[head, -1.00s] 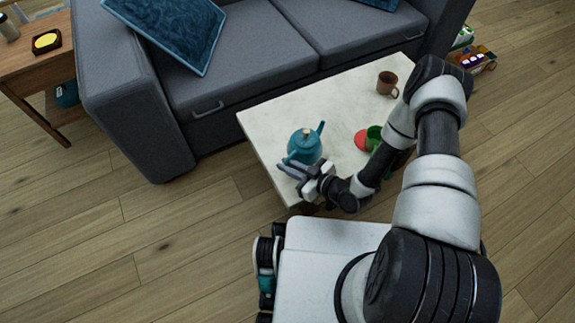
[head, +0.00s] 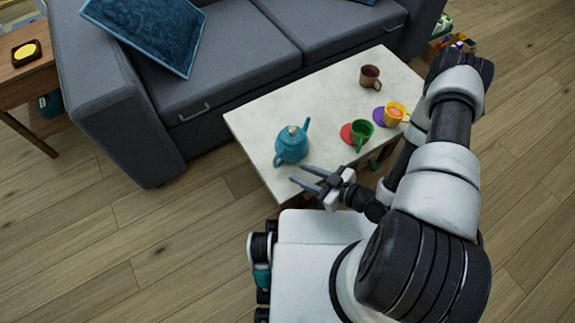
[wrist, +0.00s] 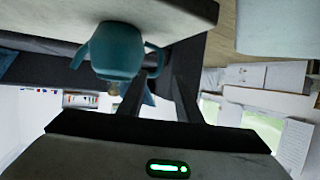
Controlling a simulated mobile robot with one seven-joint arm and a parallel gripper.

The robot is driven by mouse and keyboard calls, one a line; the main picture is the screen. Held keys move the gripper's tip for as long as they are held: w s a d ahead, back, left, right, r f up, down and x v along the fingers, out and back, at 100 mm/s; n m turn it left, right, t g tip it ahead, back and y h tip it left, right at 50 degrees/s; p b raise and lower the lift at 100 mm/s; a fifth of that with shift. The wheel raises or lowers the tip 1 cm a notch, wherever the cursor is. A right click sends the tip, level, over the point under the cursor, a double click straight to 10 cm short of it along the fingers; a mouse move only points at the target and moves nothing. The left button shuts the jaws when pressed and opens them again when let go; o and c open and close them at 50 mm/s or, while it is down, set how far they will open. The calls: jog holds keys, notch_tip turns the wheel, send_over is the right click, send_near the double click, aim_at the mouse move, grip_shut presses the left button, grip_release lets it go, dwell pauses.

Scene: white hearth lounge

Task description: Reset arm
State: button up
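My gripper (head: 298,174) is open and empty near the front edge of the white table, pointing left. Its two fingers are apart in the wrist view (wrist: 155,95) with nothing held between them. A teal teapot (head: 291,146) stands on the table just beyond the fingertips, apart from them in the head view. The teapot also shows in the wrist view (wrist: 117,50), where the picture is turned over. My arm stretches from the lower right, bent at the elbow.
On the table (head: 325,105) stand a brown mug (head: 370,76), a green mug (head: 361,131) by a red disc (head: 347,134), and a yellow cup (head: 396,113) by a purple disc (head: 378,114). A grey sofa (head: 235,60) stands behind. Floor at left is clear.

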jog(key=v, duration=0.6)
jog(key=shift+p, duration=0.4)
jog(key=shift+d, duration=0.1)
